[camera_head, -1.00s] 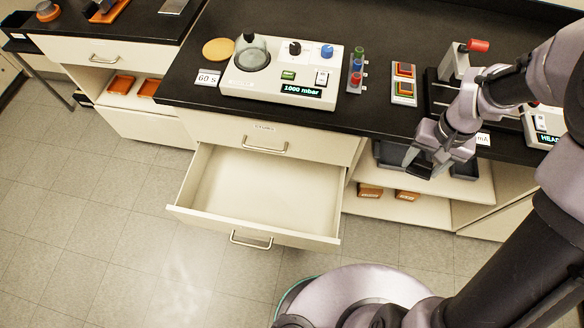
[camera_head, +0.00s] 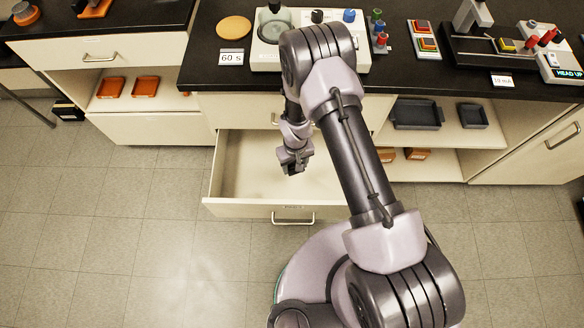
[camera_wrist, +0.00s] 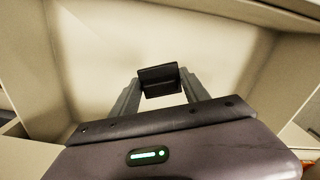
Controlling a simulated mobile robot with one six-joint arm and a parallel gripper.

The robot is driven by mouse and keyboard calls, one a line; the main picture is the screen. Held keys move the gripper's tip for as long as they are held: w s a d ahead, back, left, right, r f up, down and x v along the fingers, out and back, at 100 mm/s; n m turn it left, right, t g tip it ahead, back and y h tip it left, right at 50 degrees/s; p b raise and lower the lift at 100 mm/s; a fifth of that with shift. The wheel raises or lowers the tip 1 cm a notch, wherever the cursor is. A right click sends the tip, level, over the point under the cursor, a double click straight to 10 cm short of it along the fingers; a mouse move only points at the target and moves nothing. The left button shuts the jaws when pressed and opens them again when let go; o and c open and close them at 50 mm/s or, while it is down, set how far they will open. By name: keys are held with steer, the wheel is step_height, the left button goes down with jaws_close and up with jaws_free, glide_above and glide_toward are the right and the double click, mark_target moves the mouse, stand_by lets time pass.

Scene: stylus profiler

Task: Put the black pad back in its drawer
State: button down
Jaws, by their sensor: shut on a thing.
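The black pad (camera_wrist: 159,78) is a small dark block between my gripper's (camera_wrist: 160,88) two fingers in the wrist view. The gripper is shut on it. The pad is hard to tell from the dark fingers there. The drawer is cream, pulled out and its visible floor is empty. Its floor also fills the wrist view (camera_wrist: 95,50) beneath the pad. A gap between pad and drawer floor cannot be judged exactly.
The black counter (camera_head: 215,75) runs above the drawer, with a white instrument (camera_head: 268,55) partly hidden by my arm. Shelves to the right hold dark trays (camera_head: 417,113). Orange trays (camera_head: 145,86) lie on a left shelf.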

mark_target(294, 184)
steer(key=f+b, duration=0.2)
steer(key=f, duration=0.4)
steer(key=f+b, duration=0.3)
steer(key=f, duration=0.4)
steer(key=shift+s+a, duration=0.1)
steer(key=shift+s, duration=0.1)
steer(key=shift+r, duration=0.2)
steer(key=shift+f, duration=0.15)
steer(key=c, duration=0.6)
jaws_free()
steer(key=shift+o, duration=0.2)
